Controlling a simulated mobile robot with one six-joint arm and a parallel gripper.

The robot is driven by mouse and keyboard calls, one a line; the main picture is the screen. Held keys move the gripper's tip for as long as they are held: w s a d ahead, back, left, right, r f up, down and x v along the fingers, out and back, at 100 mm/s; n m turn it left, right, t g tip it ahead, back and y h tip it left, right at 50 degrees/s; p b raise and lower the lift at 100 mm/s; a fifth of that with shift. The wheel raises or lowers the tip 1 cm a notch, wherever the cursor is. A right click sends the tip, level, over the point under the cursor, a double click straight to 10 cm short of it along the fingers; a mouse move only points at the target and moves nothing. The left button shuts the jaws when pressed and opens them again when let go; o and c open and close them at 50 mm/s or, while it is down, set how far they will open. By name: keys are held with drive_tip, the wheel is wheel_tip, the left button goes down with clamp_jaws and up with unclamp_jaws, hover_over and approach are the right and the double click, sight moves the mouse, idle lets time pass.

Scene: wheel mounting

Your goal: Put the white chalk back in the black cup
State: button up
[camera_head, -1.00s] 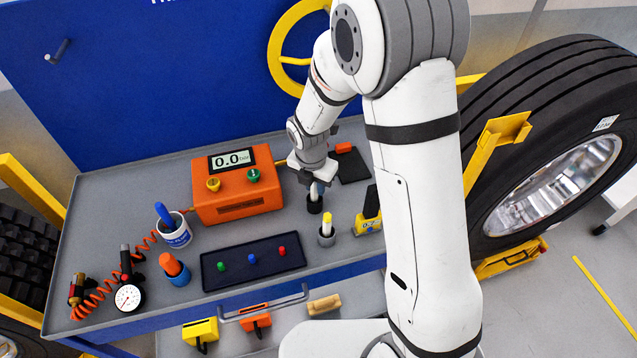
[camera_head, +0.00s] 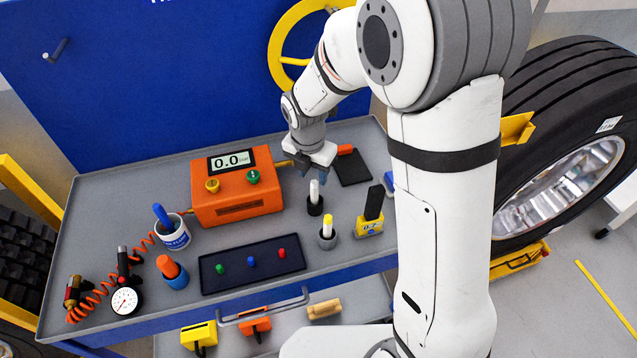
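The white chalk (camera_head: 314,191) stands upright in the black cup (camera_head: 315,206) on the grey bench top. Its upper part shows above the rim. My gripper (camera_head: 318,174) is above and slightly behind the chalk, with its dark fingers apart and nothing seen between them. It appears clear of the chalk. The lower end of the chalk is hidden inside the cup.
A yellow block with a black top (camera_head: 371,215) is to the right. The orange gauge box (camera_head: 236,187) is left. A dark tray (camera_head: 252,264) lies in front.

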drive_tip(key=shift+s+r, duration=0.1)
drive_tip(key=shift+r, duration=0.95)
drive_tip(key=s+d+r+m+t, duration=0.1)
drive_tip(key=s+d+r+m, duration=0.5)
drive_tip(key=m, duration=0.9)
drive_tip(key=s+d+r+m, duration=0.6)
drive_tip(key=s+d+m, duration=0.4)
drive_tip(key=s+m, duration=0.3)
drive_tip(key=shift+r+m+t+y, duration=0.15)
drive_tip(key=shift+m+t+y, duration=0.2)
drive_tip(key=shift+m, duration=0.75)
